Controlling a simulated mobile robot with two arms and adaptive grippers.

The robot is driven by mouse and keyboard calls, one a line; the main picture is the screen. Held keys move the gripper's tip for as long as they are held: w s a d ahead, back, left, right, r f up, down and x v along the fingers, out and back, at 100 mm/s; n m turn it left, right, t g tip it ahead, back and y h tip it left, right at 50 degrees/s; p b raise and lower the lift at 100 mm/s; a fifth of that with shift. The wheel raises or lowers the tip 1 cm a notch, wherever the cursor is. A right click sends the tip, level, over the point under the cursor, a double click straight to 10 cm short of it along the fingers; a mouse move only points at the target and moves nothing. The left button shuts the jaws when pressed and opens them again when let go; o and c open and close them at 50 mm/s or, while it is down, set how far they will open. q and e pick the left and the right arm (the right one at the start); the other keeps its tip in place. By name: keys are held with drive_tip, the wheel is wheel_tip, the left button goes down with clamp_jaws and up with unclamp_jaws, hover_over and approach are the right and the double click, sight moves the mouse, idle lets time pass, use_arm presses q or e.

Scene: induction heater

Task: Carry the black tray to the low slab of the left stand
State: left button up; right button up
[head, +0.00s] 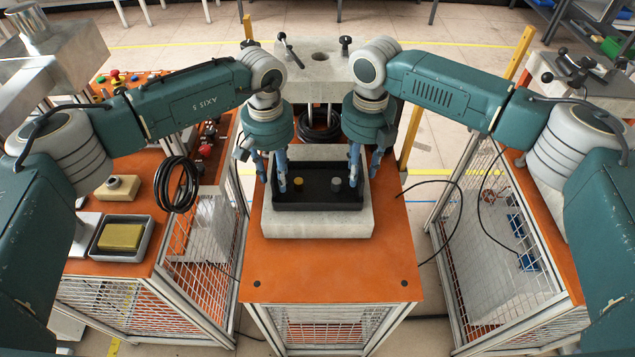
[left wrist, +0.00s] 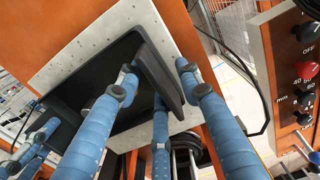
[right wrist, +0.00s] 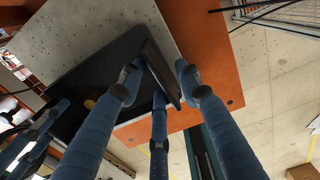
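The black tray (head: 317,203) lies flat on the pale slab (head: 318,224) of the middle stand. It holds a brass-coloured cylinder (head: 298,184) and a grey cylinder (head: 336,184). My left gripper (head: 276,184) points down at the tray's left end, with blue fingers on both sides of its wall. In the left wrist view, the tray wall (left wrist: 160,75) passes between spread fingers, with gaps showing. My right gripper (head: 362,174) is placed the same way at the right end. In the right wrist view, the tray wall (right wrist: 161,75) also lies between spread fingers. Both grippers look open.
The left stand (head: 128,258) has an orange top with a yellow block (head: 121,237) in a grey box, a coiled black cable (head: 177,185) and control knobs. A taller concrete block (head: 318,68) stands behind the tray. The middle stand's orange front (head: 335,275) is clear.

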use_arm(q)
clamp_jaws()
use_arm(e)
clamp_jaws()
use_arm(q)
drive_tip(key=shift+r, duration=0.15)
use_arm(e)
drive_tip(key=shift+r, duration=0.15)
